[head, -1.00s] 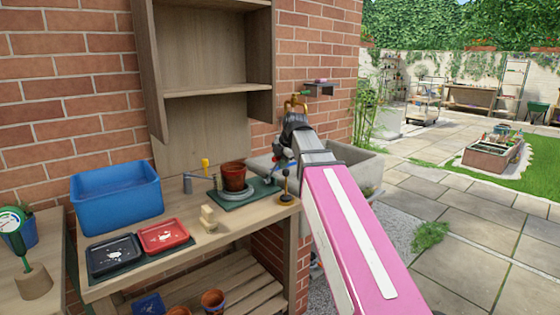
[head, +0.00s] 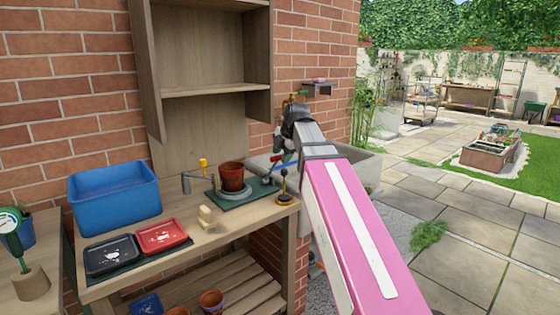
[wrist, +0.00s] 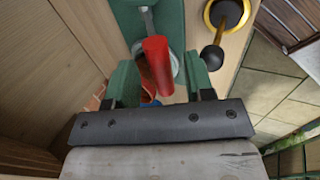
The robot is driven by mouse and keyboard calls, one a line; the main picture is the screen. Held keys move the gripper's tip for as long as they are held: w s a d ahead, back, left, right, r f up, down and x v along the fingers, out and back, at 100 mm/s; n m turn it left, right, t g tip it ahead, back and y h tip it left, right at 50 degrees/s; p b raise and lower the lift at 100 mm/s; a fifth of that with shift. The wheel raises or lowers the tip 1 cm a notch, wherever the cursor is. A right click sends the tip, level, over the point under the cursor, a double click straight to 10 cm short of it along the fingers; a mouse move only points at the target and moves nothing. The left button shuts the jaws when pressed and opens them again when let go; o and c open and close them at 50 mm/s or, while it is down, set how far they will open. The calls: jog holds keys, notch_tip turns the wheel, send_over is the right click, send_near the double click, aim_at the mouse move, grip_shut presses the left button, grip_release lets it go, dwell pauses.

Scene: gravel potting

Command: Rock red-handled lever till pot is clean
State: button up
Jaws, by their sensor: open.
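The red-handled lever (wrist: 157,66) shows in the wrist view, its red grip standing between my open fingers. My gripper (wrist: 160,84) has one green finger on each side of the handle, and a gap shows beside it. In the head view my gripper (head: 280,161) is at the right end of the bench, partly hidden by my arm, with a bit of red by it. The terracotta pot (head: 232,175) stands upright on a grey round base on a green mat (head: 219,203), left of my gripper. Its surface is too small to judge for dirt.
A black-knobbed stem on a brass base (head: 284,199) stands close to my gripper; it also shows in the wrist view (wrist: 213,57). A yellow-topped tap (head: 203,163), wooden block (head: 205,215), red tray (head: 162,236), black tray (head: 110,255) and blue tub (head: 115,200) are farther left.

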jog(key=v, duration=0.7)
